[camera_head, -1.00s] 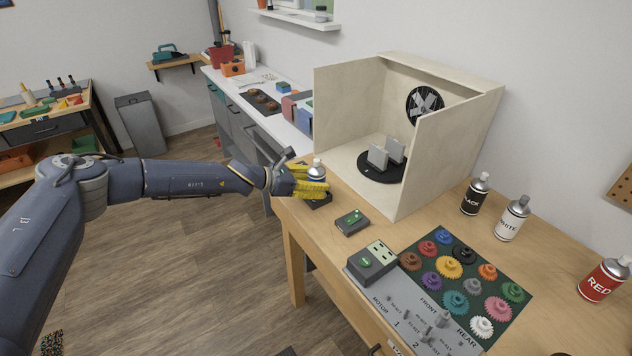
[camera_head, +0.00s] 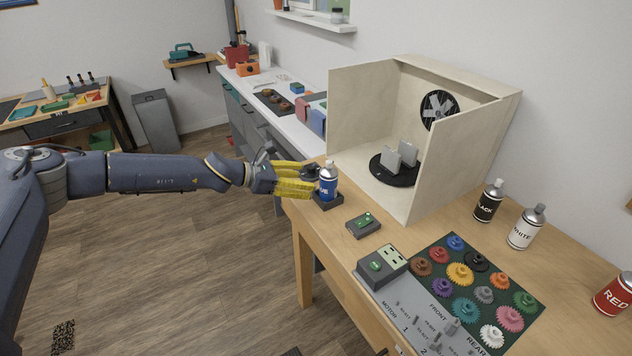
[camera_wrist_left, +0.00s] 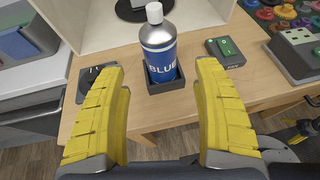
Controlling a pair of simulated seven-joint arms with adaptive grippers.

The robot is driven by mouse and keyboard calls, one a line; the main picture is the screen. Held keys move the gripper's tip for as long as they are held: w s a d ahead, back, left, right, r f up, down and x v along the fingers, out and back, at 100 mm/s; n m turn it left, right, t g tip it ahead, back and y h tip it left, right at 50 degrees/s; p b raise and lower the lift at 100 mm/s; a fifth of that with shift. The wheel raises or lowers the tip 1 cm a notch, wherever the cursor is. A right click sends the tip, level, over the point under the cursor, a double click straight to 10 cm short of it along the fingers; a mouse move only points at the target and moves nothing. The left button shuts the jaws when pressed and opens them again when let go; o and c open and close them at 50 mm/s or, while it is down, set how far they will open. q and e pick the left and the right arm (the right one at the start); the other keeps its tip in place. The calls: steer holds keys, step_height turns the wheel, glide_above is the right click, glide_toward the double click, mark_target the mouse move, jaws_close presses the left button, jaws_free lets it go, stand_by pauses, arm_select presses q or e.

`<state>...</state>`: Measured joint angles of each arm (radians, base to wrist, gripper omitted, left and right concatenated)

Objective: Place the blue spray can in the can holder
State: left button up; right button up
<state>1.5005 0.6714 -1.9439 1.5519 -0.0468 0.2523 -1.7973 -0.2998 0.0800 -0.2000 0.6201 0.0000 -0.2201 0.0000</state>
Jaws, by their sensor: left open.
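The blue spray can (camera_head: 327,183) stands upright in the dark can holder (camera_head: 329,202) near the table's left corner. In the left wrist view the can (camera_wrist_left: 159,50) has a silver top and a "BLUE" label, and its base sits inside the black square holder (camera_wrist_left: 165,85). My left gripper (camera_head: 313,181) is open, with yellow fingers to the left of the can. In the left wrist view its fingertips (camera_wrist_left: 160,72) are spread on either side of and short of the can, with clear gaps.
An open spray booth (camera_head: 365,125) with a turntable (camera_head: 390,170) stands behind the holder. A small dark box with a green button (camera_head: 363,225) lies to the right. Gears on a green mat (camera_head: 500,262) and black, white and red cans (camera_head: 526,226) are farther right.

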arm_select(q)
steer(key=shift+v, duration=1.65)
arm_select(e)
steer(key=shift+c, duration=0.6)
stand_by(0.3)
